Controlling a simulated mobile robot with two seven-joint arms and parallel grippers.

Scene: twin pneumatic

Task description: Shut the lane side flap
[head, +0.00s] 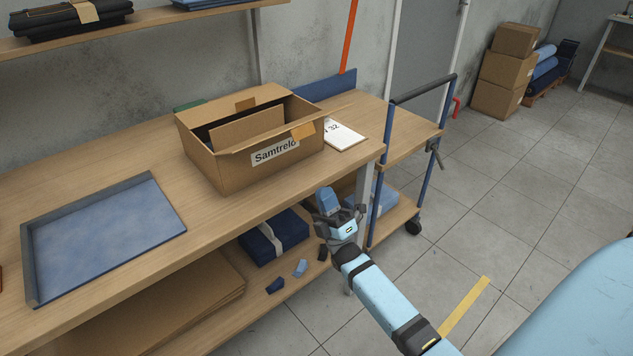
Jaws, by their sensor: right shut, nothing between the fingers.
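The cardboard box (226,172) stands on the wooden bench, its label reading "Samtrelo". Its top is open at least in part, and the inside looks dark. One cardboard panel (248,129) slopes down inside the opening. I cannot tell which flap is the lane side one. My right gripper (328,207) is shut and empty, in front of the bench edge, below and to the right of the box, touching no flap. My left gripper is not in view.
A blue-lined tray (110,229) lies left on the bench. A white card (344,136) marked 32 lies right of the box. A blue-framed trolley (427,172) stands at the bench's right end. The lower shelf holds a dark blue bundle (262,246). The floor to the right is largely free.

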